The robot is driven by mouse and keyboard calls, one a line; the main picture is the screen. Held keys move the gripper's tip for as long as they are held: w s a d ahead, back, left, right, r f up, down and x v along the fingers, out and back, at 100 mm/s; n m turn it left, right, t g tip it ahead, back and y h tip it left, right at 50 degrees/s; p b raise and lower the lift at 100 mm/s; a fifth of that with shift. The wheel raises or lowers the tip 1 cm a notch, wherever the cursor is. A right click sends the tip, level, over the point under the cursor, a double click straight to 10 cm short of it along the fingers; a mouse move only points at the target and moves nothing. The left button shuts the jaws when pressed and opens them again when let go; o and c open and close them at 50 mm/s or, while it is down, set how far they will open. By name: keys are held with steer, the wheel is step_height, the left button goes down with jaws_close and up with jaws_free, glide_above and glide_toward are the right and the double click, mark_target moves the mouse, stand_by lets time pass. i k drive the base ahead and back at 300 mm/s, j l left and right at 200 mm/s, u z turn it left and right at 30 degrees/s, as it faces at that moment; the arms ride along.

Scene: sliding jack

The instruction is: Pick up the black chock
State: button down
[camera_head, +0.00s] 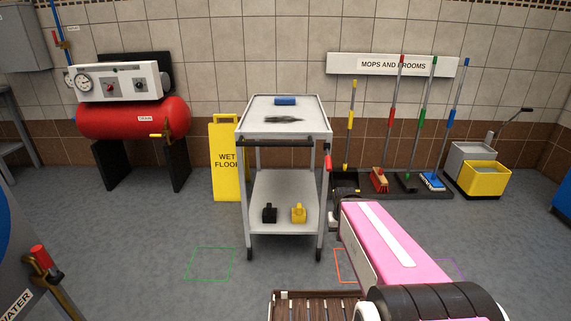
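The black chock (269,214) sits on the left part of the lower shelf of a grey two-tier cart (284,187). A yellow chock (298,214) of similar shape stands just to its right on the same shelf, with a small gap between them. My pink and white arm reaches in from the lower right, and its far end lies to the right of the cart. No fingers of my gripper can be made out. Nothing covers the black chock.
The cart's upper tray holds a blue roll (285,101) and a dark flat item (284,120). A yellow wet-floor sign (227,180) stands left of the cart. A slatted wooden surface (312,307) lies at the bottom.

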mark_target(269, 213)
steer(key=i+l+u, duration=0.1)
steer(key=i+l, duration=0.7)
steer(key=l, duration=0.25)
steer(key=u, duration=0.05)
